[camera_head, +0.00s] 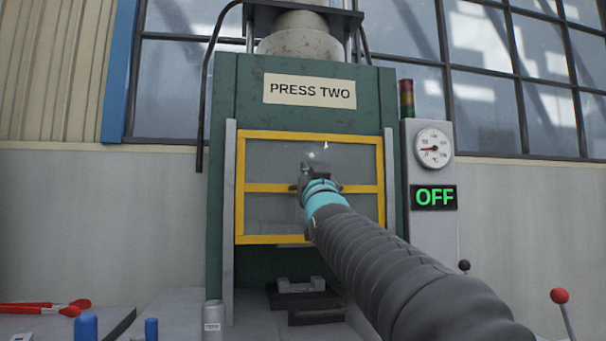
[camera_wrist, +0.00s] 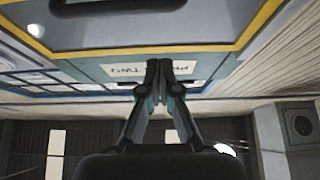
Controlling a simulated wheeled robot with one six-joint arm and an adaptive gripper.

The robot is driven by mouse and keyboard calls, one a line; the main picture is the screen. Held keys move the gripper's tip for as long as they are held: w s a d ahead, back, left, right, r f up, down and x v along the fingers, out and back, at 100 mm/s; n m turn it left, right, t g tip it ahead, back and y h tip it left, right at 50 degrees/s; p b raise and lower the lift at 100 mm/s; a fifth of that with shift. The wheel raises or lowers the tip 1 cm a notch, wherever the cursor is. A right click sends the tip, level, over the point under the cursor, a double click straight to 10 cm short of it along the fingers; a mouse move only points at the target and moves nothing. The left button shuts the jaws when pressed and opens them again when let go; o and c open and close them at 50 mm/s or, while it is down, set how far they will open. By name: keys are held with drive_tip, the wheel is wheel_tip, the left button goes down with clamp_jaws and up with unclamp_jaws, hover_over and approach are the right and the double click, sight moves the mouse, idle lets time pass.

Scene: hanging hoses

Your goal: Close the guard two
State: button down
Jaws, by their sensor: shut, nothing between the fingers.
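The guard (camera_head: 260,188) of press two is a yellow frame with clear panes and a middle bar. It covers the upper front of the green press (camera_head: 225,105), under the "PRESS TWO" sign (camera_head: 310,91). Below its lower edge a gap shows the press bed (camera_head: 296,286) with a metal block. My gripper (camera_head: 316,172) is in front of the guard, near the middle bar; I cannot tell if it touches. In the wrist view the gripper (camera_wrist: 158,72) is shut and empty, with the guard's yellow edge (camera_wrist: 180,47) and a dark handle (camera_wrist: 95,5) beyond, upside down.
A red-knobbed lever (camera_head: 560,297) is at the lower right. Red-handled tools (camera_head: 45,308), blue items (camera_head: 86,326) and a grey cylinder (camera_head: 213,315) are at the lower left.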

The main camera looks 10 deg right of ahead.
drive_tip(key=shift+w+f+p, duration=0.1)
drive_tip(key=shift+w+f, duration=0.25)
drive_tip(key=shift+w, duration=0.3)
drive_tip(key=shift+w+f+p, duration=0.1)
drive_tip(key=shift+w+f, duration=0.25)
drive_tip(key=shift+w, duration=0.25)
drive_tip(key=shift+w+f+p, duration=0.1)
drive_tip(key=shift+w+f, duration=0.25)
drive_tip(key=shift+w, duration=0.3)
drive_tip(key=shift+f, duration=0.1)
